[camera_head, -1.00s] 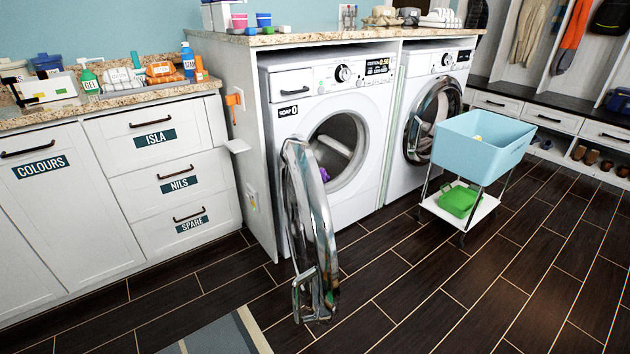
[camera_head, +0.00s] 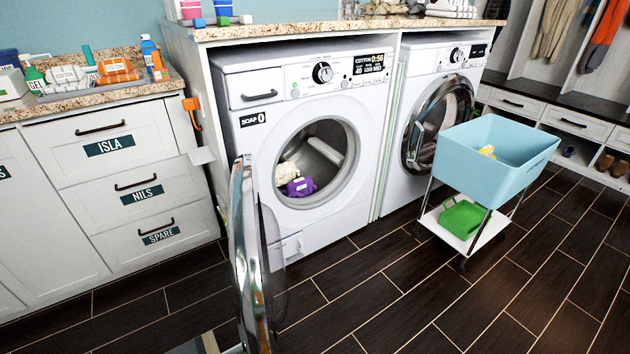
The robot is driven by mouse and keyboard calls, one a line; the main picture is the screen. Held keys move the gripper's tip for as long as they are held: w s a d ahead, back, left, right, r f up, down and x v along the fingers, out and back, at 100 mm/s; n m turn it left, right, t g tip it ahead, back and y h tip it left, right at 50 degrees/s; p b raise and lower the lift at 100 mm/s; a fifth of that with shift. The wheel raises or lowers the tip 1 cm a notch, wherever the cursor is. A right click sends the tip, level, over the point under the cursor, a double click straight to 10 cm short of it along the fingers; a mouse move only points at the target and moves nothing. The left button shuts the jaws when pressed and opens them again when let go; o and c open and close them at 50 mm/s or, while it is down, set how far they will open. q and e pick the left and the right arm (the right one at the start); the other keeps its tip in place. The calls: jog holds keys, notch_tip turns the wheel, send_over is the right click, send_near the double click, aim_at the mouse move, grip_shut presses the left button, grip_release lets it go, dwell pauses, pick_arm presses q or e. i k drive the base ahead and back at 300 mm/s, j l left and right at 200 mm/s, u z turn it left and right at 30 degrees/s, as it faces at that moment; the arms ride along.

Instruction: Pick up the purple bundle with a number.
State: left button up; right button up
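The purple bundle (camera_head: 301,187) lies inside the drum of the left washing machine (camera_head: 250,170), at the lower front of the opening. A pale label patch shows on it, but any number is too small to read. A cream-white bundle (camera_head: 286,171) lies beside it on the left, in the drum. The machine's round door (camera_head: 243,262) stands wide open, swung out to the left toward me. Neither of my grippers is in view.
A blue basket cart (camera_head: 490,165) stands on the right, with something yellow inside and a green item (camera_head: 462,218) on its lower shelf. The second machine's door (camera_head: 438,122) is at the right. Dark floor (camera_head: 375,290) is clear in front.

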aim_at(302, 187)
jog(key=i+l, duration=1.4)
jog(key=l, duration=0.2)
